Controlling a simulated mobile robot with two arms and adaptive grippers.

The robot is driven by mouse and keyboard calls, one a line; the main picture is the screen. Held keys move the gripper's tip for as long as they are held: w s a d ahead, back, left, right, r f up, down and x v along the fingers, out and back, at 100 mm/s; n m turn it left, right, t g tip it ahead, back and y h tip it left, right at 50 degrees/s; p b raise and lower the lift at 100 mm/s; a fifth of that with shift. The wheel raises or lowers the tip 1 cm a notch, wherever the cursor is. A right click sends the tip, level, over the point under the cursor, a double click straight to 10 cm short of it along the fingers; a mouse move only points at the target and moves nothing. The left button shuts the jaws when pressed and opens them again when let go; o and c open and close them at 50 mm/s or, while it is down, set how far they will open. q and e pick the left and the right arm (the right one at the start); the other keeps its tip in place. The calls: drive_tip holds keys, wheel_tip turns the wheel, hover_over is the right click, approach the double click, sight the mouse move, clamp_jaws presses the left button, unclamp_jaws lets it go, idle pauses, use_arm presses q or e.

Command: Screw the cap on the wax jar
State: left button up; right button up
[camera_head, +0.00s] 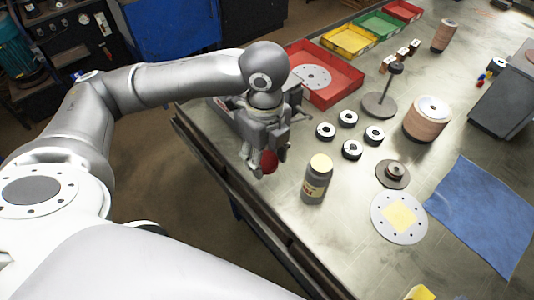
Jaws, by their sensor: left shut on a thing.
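The wax jar (316,187) stands upright on the metal table near its front edge. It is grey with a label, and its top is a pale cream disc with no red cap on it. My left gripper (266,163) is just left of the jar, above the table's edge, pointing down. It is shut on a red rounded thing, which looks like the cap (269,160). The gripper's fingers hide part of the cap. The cap and the jar are apart. My right gripper is out of view.
Several black and white rings (348,118) lie behind the jar. A flanged disc (399,218) with a yellow square and a blue cloth (485,215) lie to the right. A red tray (340,97) stands behind the gripper. The table in front of the jar is clear.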

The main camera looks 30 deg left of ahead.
use_arm(q)
drive_tip(key=n, duration=0.6)
drive_tip(key=shift+s+d+n, duration=0.1)
drive_tip(key=shift+s+n, duration=0.05)
drive_tip(key=shift+n, duration=0.15)
drive_tip(key=n, duration=0.5)
drive_tip(key=shift+s+d, duration=0.1)
drive_tip(key=n, duration=0.5)
drive_tip(key=shift+d, duration=0.1)
drive_tip(key=n, duration=0.5)
drive_tip(key=shift+s, duration=0.15)
